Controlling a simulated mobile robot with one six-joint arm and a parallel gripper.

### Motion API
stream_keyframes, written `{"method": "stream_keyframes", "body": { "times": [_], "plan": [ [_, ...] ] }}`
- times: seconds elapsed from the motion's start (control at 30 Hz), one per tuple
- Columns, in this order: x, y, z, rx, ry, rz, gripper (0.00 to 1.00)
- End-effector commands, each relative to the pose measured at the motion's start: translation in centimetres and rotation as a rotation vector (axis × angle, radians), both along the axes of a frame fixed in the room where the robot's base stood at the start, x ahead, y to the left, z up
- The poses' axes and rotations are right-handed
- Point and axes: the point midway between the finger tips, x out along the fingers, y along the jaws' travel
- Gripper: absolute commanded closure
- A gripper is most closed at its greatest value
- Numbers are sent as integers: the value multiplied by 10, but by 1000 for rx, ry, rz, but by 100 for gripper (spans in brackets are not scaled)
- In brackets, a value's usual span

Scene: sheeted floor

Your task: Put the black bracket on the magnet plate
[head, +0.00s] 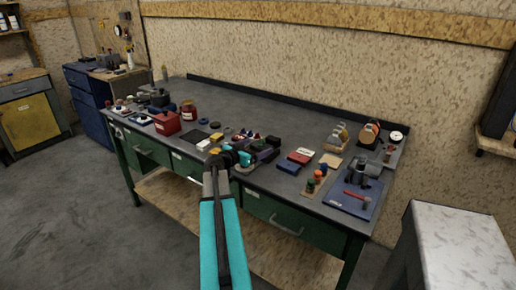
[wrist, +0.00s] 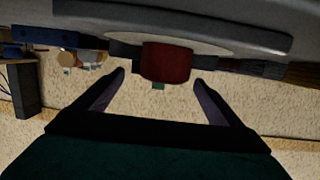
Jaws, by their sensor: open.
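My gripper (head: 232,156) is over the front middle of the workbench, among small parts. In the wrist view my gripper (wrist: 159,78) has its two fingers apart, with nothing held between them. That view looks upside down, with the bench surface along its top. A dark red object (wrist: 166,62) shows beyond the fingertips there; I cannot tell whether it is near. A flat black square (head: 194,137) lies left of my gripper in the head view and may be the magnet plate. I cannot pick out the black bracket for certain; dark parts crowd around my gripper, which partly hides them.
A red box (head: 167,123) and a red jar (head: 188,111) stand on the left half of the bench (head: 240,108). A blue tray (head: 352,200) with a red-headed tool lies at the right front. Small coloured containers (head: 319,177) stand beside it. The bench's back middle is clear.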

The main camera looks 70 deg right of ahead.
Motion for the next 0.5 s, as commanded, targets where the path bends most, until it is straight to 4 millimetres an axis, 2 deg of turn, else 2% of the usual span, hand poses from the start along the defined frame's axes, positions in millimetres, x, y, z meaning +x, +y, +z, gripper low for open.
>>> {"method": "stream_keyframes", "body": {
  "times": [0.5],
  "plan": [
    [19, 69, 13, 0, 0, 1, 10]
  ]
}}
